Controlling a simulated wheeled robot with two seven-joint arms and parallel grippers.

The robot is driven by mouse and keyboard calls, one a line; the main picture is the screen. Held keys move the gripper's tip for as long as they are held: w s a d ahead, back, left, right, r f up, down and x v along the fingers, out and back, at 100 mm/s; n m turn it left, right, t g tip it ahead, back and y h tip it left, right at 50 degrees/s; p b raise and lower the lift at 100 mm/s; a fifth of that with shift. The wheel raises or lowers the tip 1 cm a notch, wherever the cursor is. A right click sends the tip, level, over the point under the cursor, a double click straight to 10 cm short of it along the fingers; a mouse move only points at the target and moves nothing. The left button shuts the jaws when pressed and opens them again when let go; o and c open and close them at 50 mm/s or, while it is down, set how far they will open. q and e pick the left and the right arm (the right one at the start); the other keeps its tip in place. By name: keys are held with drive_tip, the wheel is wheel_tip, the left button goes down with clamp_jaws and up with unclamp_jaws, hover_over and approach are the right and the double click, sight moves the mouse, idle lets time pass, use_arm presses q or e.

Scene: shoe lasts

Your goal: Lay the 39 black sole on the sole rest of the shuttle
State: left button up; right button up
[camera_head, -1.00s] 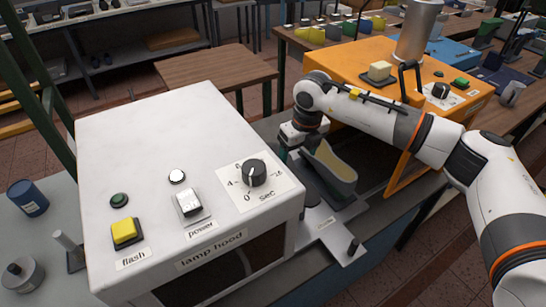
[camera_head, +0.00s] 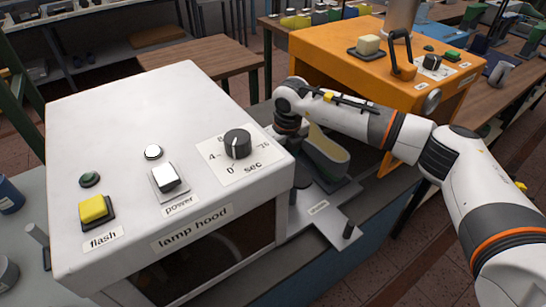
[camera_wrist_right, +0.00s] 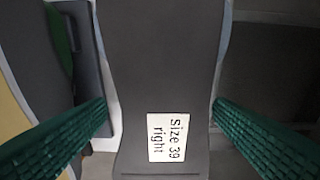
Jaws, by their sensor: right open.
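The black sole (camera_wrist_right: 160,70) lies lengthwise in the right wrist view, with a white "Size 39 right" label facing up. My right gripper (camera_wrist_right: 160,112) is open, its green fingers on either side of the sole and close to its edges. Pale surface edges show on both sides of the sole. In the head view the shuttle (camera_head: 322,212) is a grey plate with a dark knob, beside the lamp hood. A yellow-beige shoe form with a dark rim (camera_head: 328,152) stands over it. My right wrist and the hood hide the fingers and sole there. My left gripper is out of view.
The white lamp hood (camera_head: 130,120) with its dial and buttons stands close left of my right wrist. An orange machine (camera_head: 340,62) stands behind my right arm. A brown table (camera_head: 205,75) is at the back. The bench is bare around the shuttle's front end.

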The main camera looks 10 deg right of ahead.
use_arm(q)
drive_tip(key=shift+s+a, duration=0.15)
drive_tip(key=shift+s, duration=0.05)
